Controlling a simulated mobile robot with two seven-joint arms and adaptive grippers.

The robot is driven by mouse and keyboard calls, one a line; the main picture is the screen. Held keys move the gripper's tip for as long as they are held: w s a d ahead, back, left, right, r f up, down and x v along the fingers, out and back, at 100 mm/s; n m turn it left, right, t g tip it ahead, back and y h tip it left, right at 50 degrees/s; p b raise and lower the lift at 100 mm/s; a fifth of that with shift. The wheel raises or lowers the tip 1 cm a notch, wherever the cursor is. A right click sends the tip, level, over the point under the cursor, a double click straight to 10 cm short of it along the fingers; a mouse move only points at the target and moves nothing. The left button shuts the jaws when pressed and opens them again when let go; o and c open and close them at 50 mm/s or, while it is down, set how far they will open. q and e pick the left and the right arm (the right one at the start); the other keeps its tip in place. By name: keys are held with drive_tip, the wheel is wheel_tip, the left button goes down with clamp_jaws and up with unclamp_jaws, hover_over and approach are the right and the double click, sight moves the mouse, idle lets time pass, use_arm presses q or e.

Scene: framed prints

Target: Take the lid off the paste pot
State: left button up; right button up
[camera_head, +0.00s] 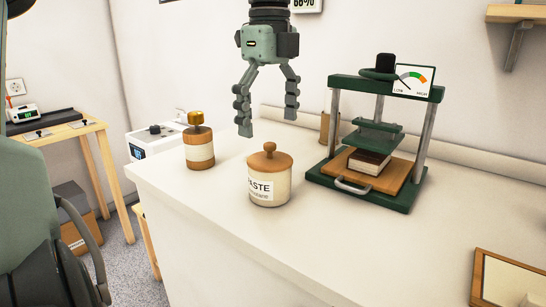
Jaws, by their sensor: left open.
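The paste pot (269,188) is a cream pot with a "PASTE" label, standing upright on the white counter. Its wooden lid (269,164) with a round knob sits on top of it. My left gripper (267,122) hangs from above with its fingers pointing down and spread apart. It is open and empty, and in the picture its fingertips are above the lid, apart from the knob. My right gripper is not in view.
A wooden jar with a cream band and gold knob (199,147) stands left of the pot. A green press (337,120) with a gauge stands to the right, holding a book (369,162). A wooden-framed item (507,280) lies at the lower right. The front counter (330,250) is clear.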

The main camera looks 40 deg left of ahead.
sight(270, 144)
use_arm(q)
wheel_tip(270, 144, down, 5)
drive_tip(key=shift+r, duration=0.15)
drive_tip(key=shift+s, duration=0.1)
drive_tip(key=c, duration=1.7)
clamp_jaws()
